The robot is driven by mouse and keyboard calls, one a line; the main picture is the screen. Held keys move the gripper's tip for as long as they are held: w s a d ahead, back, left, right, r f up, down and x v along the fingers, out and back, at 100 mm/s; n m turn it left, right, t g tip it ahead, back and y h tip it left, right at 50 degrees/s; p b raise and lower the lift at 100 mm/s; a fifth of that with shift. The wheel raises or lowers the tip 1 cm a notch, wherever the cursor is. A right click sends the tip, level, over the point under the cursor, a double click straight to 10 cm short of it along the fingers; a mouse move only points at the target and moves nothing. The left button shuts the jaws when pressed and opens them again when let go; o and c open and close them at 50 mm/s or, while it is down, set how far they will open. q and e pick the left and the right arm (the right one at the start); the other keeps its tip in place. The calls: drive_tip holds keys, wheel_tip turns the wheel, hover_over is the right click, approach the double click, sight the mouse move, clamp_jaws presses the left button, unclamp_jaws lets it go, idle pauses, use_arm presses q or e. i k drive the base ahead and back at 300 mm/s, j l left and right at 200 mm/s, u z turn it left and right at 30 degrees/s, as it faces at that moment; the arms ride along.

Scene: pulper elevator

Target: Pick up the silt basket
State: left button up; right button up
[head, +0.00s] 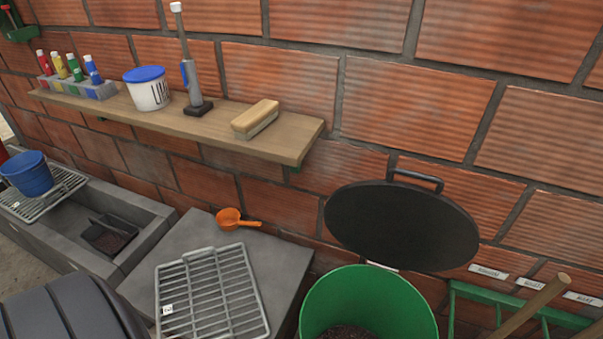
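A small dark basket (107,237), which looks like the silt basket, sits down in the grey concrete trough (152,236) at the left. It holds dark brownish matter, and a dark upright strip stands at its back edge. The trough walls stand around it, and its top is uncovered. Neither of my grippers shows in the head view, so their state and their distance from the basket cannot be seen.
A grate with a blue bucket (28,174) covers the trough's left end. Another grate (212,292) and an orange scoop (229,218) lie on the grey slab. A green bin (368,303) with raised black lid stands right. A wooden shelf (215,126) overhangs behind. A dark ribbed shape fills the bottom left.

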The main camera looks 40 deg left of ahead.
sight(108, 235)
drive_tip(key=u, duration=2.8)
drive_tip(key=i+j+z, duration=0.6)
drive_tip(key=i+j, duration=0.2)
drive_tip(key=j, duration=0.2)
